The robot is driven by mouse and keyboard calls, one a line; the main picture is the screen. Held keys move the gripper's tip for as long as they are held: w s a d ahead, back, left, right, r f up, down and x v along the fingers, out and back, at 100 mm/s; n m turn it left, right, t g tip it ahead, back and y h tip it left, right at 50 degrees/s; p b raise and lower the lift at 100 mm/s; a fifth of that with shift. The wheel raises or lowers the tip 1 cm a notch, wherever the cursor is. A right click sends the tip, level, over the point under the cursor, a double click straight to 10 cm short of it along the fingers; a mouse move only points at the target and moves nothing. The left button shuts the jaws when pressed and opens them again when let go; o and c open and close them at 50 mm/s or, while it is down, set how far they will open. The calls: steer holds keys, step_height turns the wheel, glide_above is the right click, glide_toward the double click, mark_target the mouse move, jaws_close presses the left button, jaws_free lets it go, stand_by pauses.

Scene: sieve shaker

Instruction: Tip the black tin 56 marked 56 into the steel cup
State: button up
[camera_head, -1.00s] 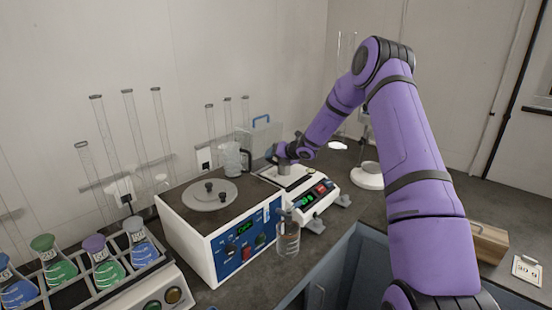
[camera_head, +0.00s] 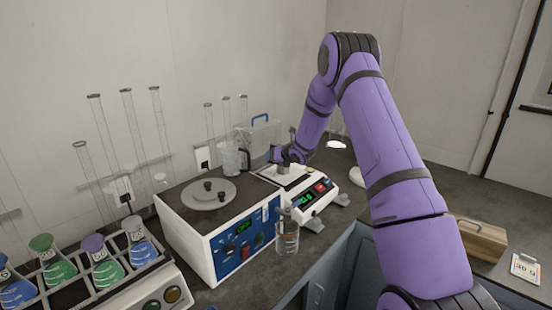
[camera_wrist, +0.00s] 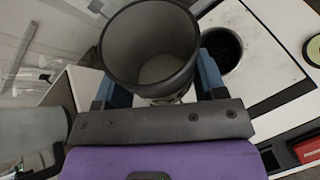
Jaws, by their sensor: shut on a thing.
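My gripper (camera_wrist: 160,88) is shut on a dark, open-topped round tin (camera_wrist: 150,50), with a blue finger on each side. Its mouth faces the wrist camera, and its inside looks grey with a paler patch at the bottom. I cannot read a 56 on it. Beside it, on the white top of the balance, is a round cup (camera_wrist: 223,47) with a light rim and dark contents, apparently the steel cup. In the head view my gripper (camera_head: 284,157) is low over the back of the balance (camera_head: 312,192). The tin and cup are not clear there.
A white and blue machine (camera_head: 222,235) with a disc on top stands left of the balance. A glass beaker (camera_head: 287,238) stands in front. A flask rack (camera_head: 75,268) is at lower left, a wooden box (camera_head: 480,240) at right. Tall glass tubes stand behind.

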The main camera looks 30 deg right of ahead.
steer(key=shift+w+d+n+t+h, duration=0.15)
steer(key=shift+n+t+h, duration=0.15)
steer(key=shift+n+h, duration=0.3)
steer(key=shift+d+n+t+h, duration=0.4)
steer(key=shift+d+n+h, duration=0.1)
steer(key=shift+n, duration=0.1)
